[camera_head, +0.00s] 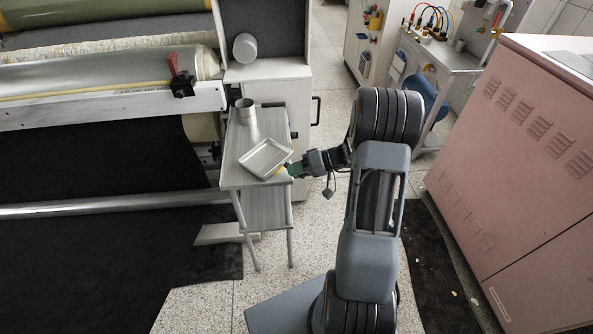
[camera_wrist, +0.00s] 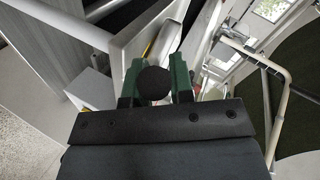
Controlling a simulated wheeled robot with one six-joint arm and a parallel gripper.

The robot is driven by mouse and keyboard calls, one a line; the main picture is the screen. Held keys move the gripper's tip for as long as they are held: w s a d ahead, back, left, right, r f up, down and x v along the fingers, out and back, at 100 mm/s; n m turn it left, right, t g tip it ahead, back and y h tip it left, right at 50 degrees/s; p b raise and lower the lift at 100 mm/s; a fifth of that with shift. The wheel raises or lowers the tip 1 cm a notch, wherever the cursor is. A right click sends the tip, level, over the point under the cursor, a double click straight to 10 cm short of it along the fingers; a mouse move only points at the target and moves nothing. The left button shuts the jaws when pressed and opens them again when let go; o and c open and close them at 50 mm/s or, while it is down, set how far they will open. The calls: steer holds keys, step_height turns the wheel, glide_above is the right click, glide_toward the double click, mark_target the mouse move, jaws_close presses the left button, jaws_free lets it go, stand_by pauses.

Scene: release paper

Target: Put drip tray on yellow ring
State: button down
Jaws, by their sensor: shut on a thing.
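The drip tray (camera_head: 265,158), a shallow grey metal rectangle, is at the small grey side table (camera_head: 233,177) in the head view, slightly tilted in the picture. My gripper (camera_head: 291,170), with green fingertips, is at the tray's right edge and shut on it. In the wrist view the two green fingers of my gripper (camera_wrist: 156,65) stand either side of a dark round part, with a pale strip beyond. A bit of yellow, likely the yellow ring (camera_head: 281,170), shows at the tray's right corner; the rest is hidden. I cannot tell whether the tray touches it.
A metal cup (camera_head: 246,112) stands behind the tray on the table. A large roller machine (camera_head: 110,75) is at the left, a white cabinet (camera_head: 270,95) behind, and a pink cabinet (camera_head: 530,150) at the right. Speckled floor (camera_head: 300,235) is open between.

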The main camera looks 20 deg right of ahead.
steer(key=shift+f+b, duration=0.3)
steer(key=c, duration=1)
jaws_free()
steer(key=shift+r+p, duration=0.2)
steer(key=shift+p, duration=0.1)
steer(key=b+v, duration=0.1)
steer(key=v, duration=1)
steer(key=s+a+r+g+h, duration=0.1)
steer(key=s+a+r+h, duration=0.2)
steer(key=s+a+h, duration=0.3)
steer(key=s+a+r+g+h, duration=0.1)
steer(key=s+a+r+h, duration=0.2)
steer(key=s+a+h, duration=0.3)
steer(key=shift+s+a+r, duration=0.3)
steer(key=shift+a, duration=2.15)
